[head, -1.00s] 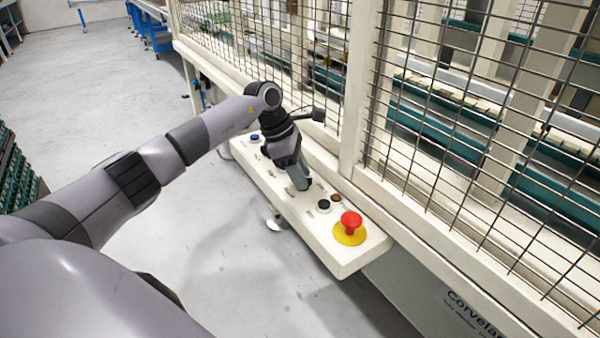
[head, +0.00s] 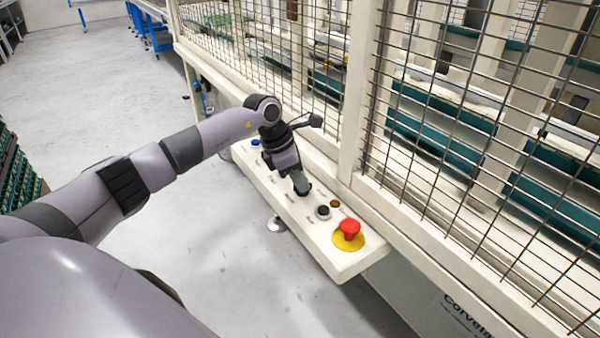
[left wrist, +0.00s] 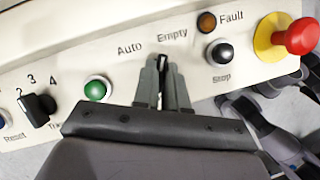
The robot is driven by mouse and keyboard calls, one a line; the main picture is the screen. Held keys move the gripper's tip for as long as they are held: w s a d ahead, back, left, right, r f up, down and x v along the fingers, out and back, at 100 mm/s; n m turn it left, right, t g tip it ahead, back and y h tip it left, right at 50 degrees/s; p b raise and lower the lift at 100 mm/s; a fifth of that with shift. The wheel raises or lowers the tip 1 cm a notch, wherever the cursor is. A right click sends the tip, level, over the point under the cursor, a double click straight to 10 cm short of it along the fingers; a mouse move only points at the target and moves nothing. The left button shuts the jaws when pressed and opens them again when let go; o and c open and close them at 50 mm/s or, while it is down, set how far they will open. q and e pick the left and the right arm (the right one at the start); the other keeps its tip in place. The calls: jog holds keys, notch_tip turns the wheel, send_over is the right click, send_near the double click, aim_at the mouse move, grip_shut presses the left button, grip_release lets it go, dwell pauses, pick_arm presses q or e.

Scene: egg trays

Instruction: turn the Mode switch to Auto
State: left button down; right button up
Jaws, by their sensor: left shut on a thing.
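The Mode switch (left wrist: 163,62) is a black knob on the cream control panel, with the words Auto and Empty printed above it in the left wrist view. Its tip shows between my fingers; the rest of it is hidden behind them. My left gripper (left wrist: 162,88) is shut on the knob. In the head view my left gripper (head: 302,187) reaches down onto the panel (head: 343,262), and a dark edge of the switch shows beside the fingertips. The knob tip sits between the two words, nearer Empty.
A black Stop button (left wrist: 220,52), an amber Fault lamp (left wrist: 207,22) and a red emergency button (left wrist: 300,36) on yellow lie right of the switch. A green button (left wrist: 97,89) and a numbered black selector (left wrist: 38,109) lie left. Wire mesh (head: 480,130) rises behind the panel.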

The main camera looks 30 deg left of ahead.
pick_arm(q)
jog(key=n+p, duration=0.1)
jog(key=n, duration=0.1)
jog(key=n+y+p, duration=0.1)
jog(key=shift+s+d+r+n+t+p, duration=0.1)
jog(key=shift+r+n+t+p, duration=0.05)
jog(key=shift+n+t+p, duration=0.2)
jog(key=n+t+y+p, duration=0.1)
jog(key=n, duration=0.2)
jog(key=shift+d+n+p, duration=0.1)
jog(key=shift+n+p, duration=0.2)
jog(key=shift+n, duration=0.05)
jog(key=shift+n+y, duration=0.7)
jog(key=shift+n, duration=0.5)
jog(key=shift+d+n+g+y+p, duration=0.1)
jog(key=shift+n+g+y+p, duration=0.3)
jog(key=shift+n, duration=1.2)
jog(key=shift+f, duration=0.2)
jog(key=c, duration=1.2)
grip_release()
jog(key=shift+r+t, duration=0.15)
jog(key=shift+t, duration=0.1)
jog(key=shift+v, duration=3.5)
